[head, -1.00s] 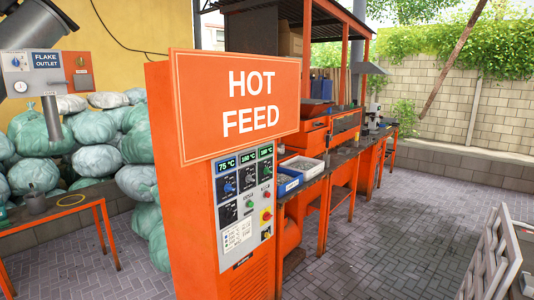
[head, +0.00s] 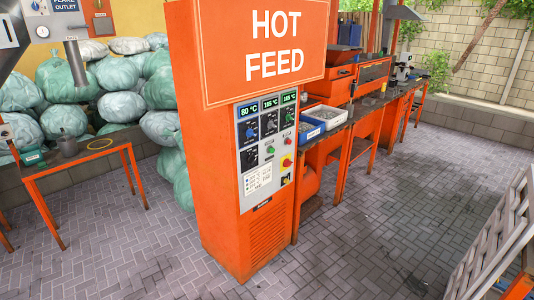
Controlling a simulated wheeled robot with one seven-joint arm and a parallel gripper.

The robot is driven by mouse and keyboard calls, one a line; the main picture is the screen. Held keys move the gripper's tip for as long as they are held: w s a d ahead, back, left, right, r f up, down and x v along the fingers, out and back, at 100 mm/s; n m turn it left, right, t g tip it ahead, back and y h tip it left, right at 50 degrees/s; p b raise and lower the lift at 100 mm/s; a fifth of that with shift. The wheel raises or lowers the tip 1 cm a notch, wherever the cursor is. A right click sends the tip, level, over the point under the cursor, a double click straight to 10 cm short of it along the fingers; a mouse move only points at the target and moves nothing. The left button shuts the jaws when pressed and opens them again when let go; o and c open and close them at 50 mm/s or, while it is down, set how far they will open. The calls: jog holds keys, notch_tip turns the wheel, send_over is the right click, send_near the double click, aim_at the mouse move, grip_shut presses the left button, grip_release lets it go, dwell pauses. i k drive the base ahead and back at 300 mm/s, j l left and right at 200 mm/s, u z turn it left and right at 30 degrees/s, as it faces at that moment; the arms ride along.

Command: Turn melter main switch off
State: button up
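An orange cabinet with a "HOT FEED" sign (head: 276,42) stands in the middle of the head view. Its grey control panel (head: 262,187) faces right and toward me. A green button (head: 270,149) and a small red button (head: 286,141) sit under the knobs. A red knob on a yellow plate (head: 287,160) is at the right edge; its exact setting is too small to tell. My gripper is not in view.
A workbench with blue and white trays (head: 327,117) runs back behind the cabinet. A low orange-legged table (head: 95,161) stands at the left, before stacked green bags (head: 65,120). Grey slatted boards (head: 497,235) lean at the right. The paved floor (head: 365,245) in front is clear.

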aim_at(286, 164)
jog(key=i+u, duration=0.15)
jog(key=i, duration=0.4)
jog(key=i+l+u, duration=0.2)
jog(key=i, duration=0.35)
jog(key=i+u, duration=0.15)
jog(key=i, duration=0.4)
jog(key=i+l+u, duration=0.2)
jog(key=i, duration=0.3)
jog(key=i+l+u, duration=0.15)
jog(key=i+l, duration=0.25)
jog(key=i, duration=0.15)
